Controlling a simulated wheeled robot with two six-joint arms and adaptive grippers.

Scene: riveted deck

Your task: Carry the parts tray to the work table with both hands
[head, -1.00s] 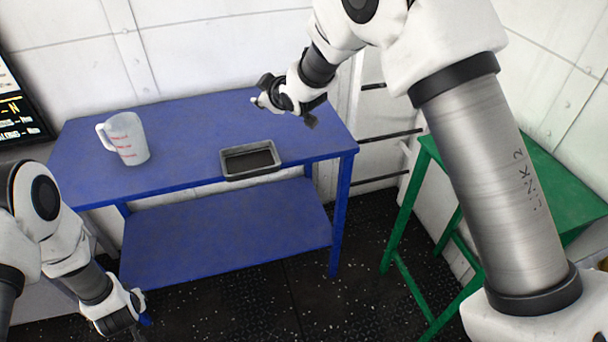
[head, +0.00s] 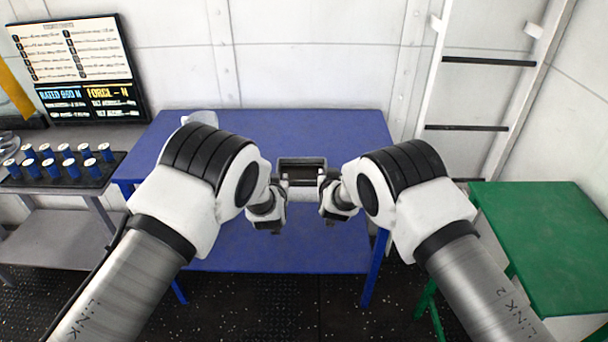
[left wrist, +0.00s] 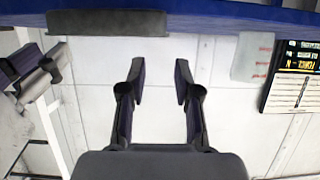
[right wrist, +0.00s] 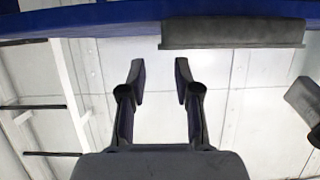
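The tray's grey side also shows in the left wrist view (left wrist: 105,23) and the right wrist view (right wrist: 233,34). The fingers of both grippers are spread with nothing between them.
A green table (head: 545,240) stands at the right with a clear top. A translucent jug (head: 203,117) is on the blue table, mostly hidden by my left arm. A grey bench (head: 65,210) at the left holds several blue-and-white cylinders. A ladder (head: 480,95) is behind.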

